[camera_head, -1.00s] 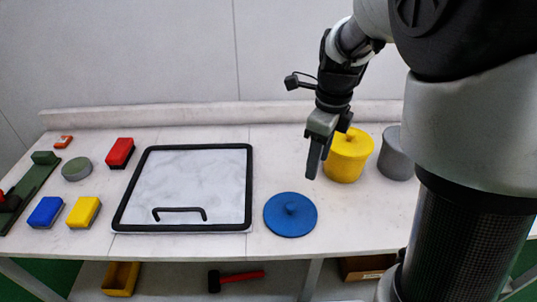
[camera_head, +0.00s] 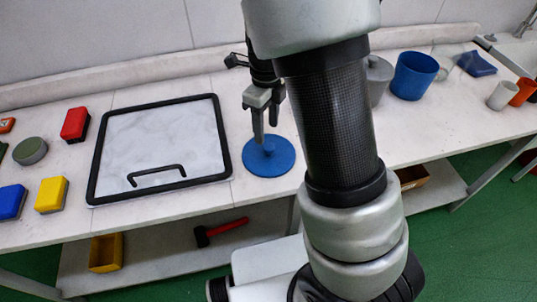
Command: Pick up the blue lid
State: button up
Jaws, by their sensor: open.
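The blue lid (camera_head: 268,164) is a flat round disc with a small knob (camera_head: 269,147) at its centre, lying flat on the white table (camera_head: 240,196). My gripper (camera_head: 265,137) points down over the far part of the lid, close to the knob. Its two fingers are apart, with nothing seen between them. I cannot tell how high the fingertips are above the lid. My arm crosses the middle of the view and hides the table just right of the lid.
A black-framed white panel (camera_head: 160,140) with a handle lies left of the lid. Red (camera_head: 75,123) and yellow (camera_head: 52,194) blocks lie further left. A grey lidded pot (camera_head: 378,80) and a blue bucket (camera_head: 413,75) stand right of my arm. A red-handled hammer (camera_head: 222,231) lies on the shelf below.

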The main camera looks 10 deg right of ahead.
aim_at(269, 147)
jog(key=shift+f, duration=0.9)
jog(key=shift+d+f+b, duration=0.2)
jog(key=shift+f+b, duration=0.1)
jog(key=shift+f, duration=1.05)
jog(key=shift+d+f+b, duration=0.15)
jog(key=shift+f+b, duration=0.15)
jog(key=shift+f, duration=1.05)
jog(key=shift+c, duration=0.5)
grip_shut()
